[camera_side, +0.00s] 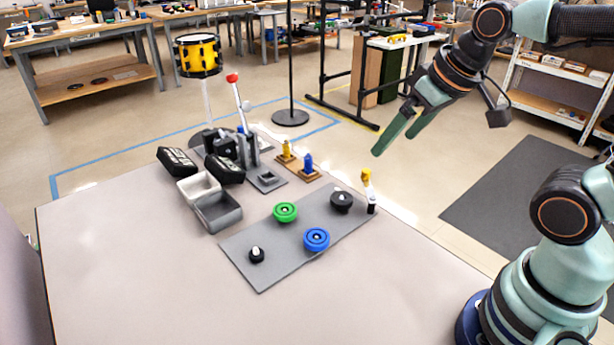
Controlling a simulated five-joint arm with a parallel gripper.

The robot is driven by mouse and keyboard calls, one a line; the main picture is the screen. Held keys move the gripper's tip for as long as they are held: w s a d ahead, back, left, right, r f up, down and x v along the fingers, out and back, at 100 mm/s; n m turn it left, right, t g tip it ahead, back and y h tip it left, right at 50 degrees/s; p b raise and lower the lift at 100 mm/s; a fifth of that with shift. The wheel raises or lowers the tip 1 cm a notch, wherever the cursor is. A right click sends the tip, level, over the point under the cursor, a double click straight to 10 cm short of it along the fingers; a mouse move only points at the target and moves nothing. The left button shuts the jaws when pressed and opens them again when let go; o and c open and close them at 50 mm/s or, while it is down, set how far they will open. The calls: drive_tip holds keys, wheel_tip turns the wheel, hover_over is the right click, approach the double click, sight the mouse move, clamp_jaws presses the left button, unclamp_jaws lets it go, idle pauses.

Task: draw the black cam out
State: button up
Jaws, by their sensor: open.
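A round black piece (341,200), which looks like the black cam, sits at the upper right of the flat grey plate (270,226). A green round piece (285,212) and a blue round piece (316,239) sit on the same plate. A smaller black knob with a white top (256,254) is at its lower left, so I cannot be sure which black piece the name means. My gripper (395,143) is open and empty, with green fingers pointing down and left. It appears above and to the right of the plate, apart from every piece.
A small upright piece with a yellow top (367,188) stands by the plate's right corner. Grey bins (217,211), black blocks (178,161), a red-tipped lever (238,102) and yellow and blue pegs (308,164) stand further back. The table's front left (130,270) is clear.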

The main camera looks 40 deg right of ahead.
drive_tip(key=m+g, duration=0.6)
drive_tip(key=m, duration=0.7)
hover_over(342, 196)
wheel_tip(342, 196, down, 11)
wheel_tip(342, 196, down, 12)
drive_tip(key=shift+r, duration=0.1)
drive_tip(key=c, duration=1.5)
drive_tip(key=shift+r, duration=1.7)
drive_tip(key=shift+r, duration=1.5)
